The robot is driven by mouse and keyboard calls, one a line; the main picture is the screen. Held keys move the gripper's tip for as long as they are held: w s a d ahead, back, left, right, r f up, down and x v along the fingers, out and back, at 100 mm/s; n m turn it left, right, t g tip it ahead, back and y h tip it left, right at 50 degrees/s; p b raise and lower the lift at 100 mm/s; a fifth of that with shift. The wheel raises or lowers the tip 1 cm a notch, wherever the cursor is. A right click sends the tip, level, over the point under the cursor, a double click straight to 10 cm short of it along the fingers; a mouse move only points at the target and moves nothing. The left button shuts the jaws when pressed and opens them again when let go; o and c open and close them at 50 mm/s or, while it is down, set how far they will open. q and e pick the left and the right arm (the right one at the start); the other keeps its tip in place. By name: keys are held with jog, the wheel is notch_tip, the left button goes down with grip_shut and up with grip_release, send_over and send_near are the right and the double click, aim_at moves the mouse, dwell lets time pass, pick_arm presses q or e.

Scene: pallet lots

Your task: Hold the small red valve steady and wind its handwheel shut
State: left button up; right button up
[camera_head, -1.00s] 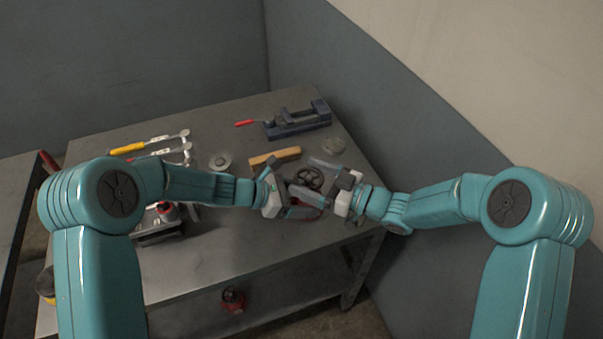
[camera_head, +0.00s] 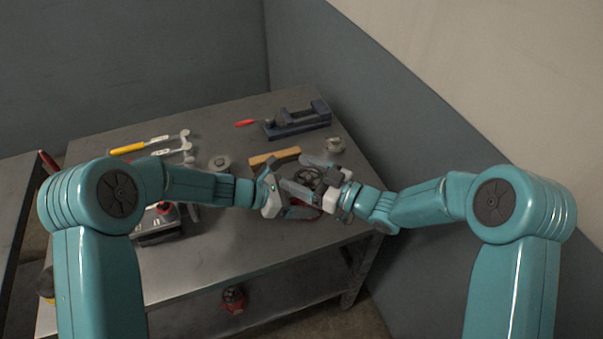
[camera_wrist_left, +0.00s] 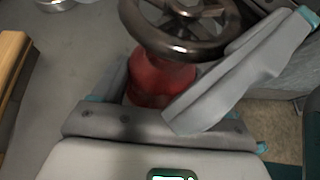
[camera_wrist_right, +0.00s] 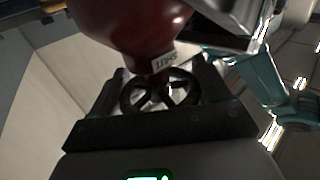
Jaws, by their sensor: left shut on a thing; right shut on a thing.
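The small red valve (camera_wrist_left: 160,82) stands between my two grippers near the right front of the bench. In the left wrist view its dark handwheel (camera_wrist_left: 180,28) sits above the red body, and my left gripper (camera_wrist_left: 160,95) is shut on the body. In the head view the handwheel (camera_head: 309,178) shows, while the grippers largely hide the body. My right gripper (camera_head: 325,190) reaches in from the right and is shut on the handwheel. In the right wrist view the handwheel (camera_wrist_right: 160,95) lies between its fingers, and the red body (camera_wrist_right: 135,30) bears a label reading SHUT.
A blue vise (camera_head: 297,121) stands at the back right of the bench. A wooden-handled tool (camera_head: 274,157) and a round metal part (camera_head: 219,163) lie behind the grippers. A yellow-handled tool (camera_head: 128,149) lies back left. Another red object (camera_head: 234,299) is on the lower shelf.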

jog(key=m+t+h, duration=0.4)
jog(key=t, duration=0.1)
jog(key=shift+w+m, duration=0.1)
jog(key=shift+m, duration=0.2)
jog(key=shift+w+d+m+t+h, duration=0.2)
jog(key=shift+m+t+h, duration=0.8)
jog(key=shift+h, duration=0.55)
jog(key=shift+w+d+m+t+h, duration=0.15)
jog(key=shift+m+t+h, duration=0.85)
jog(key=shift+h, duration=0.55)
jog(key=shift+s, duration=0.1)
jog(key=o, duration=0.7)
jog(key=shift+d, duration=0.1)
jog(key=v, duration=0.7)
jog(key=shift+s, duration=0.25)
jog(key=shift+o, duration=0.3)
jog(key=shift+r, duration=0.1)
